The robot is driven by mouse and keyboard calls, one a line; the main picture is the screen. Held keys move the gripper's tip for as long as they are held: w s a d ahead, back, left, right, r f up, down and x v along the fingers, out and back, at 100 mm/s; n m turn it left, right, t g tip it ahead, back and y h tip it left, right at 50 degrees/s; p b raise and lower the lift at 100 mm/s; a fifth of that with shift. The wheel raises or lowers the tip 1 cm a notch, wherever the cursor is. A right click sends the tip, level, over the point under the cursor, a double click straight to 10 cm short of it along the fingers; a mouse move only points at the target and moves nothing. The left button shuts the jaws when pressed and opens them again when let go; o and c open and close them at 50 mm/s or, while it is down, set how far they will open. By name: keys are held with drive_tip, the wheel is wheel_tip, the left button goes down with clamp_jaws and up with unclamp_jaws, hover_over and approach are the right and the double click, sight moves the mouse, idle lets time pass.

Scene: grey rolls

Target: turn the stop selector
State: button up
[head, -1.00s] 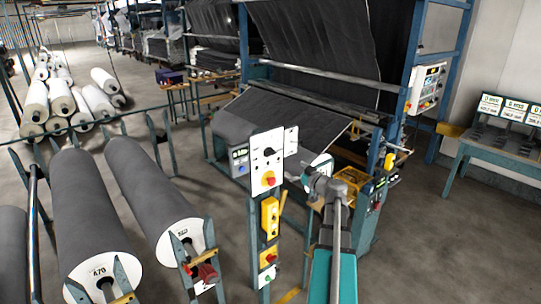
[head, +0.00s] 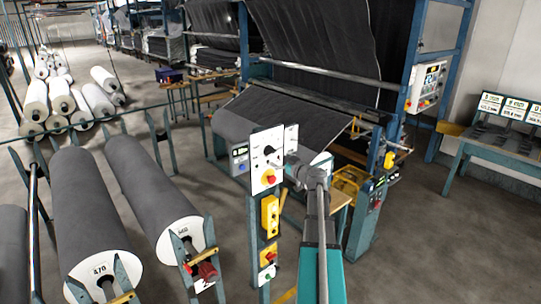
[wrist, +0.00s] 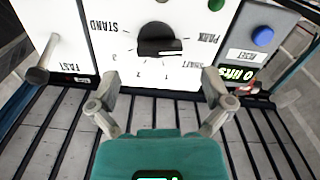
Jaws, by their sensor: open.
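The selector is a black round knob (wrist: 160,40) on a white panel (wrist: 112,45), with upside-down lettering such as STAND and PARK and small numbers around it in the wrist view. In the head view the panel (head: 258,159) stands on a post, with the black knob (head: 269,150) above a red knob on yellow (head: 269,177). My gripper (wrist: 160,84) is open and empty, its two fingers spread just short of the knob and apart from it. In the head view my gripper (head: 285,169) is beside the panel's right edge, partly hidden by my wrist.
A lever (wrist: 40,72) marked FAST stands at the left in the wrist view. A grey box with a blue RESET button (wrist: 262,36) is at the right. Grey rolls (head: 95,215) lie left of the post. Open floor (head: 450,230) lies to the right.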

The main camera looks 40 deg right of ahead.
sight(271, 154)
drive_tip(key=shift+w, duration=2.95)
drive_tip(key=c, duration=1)
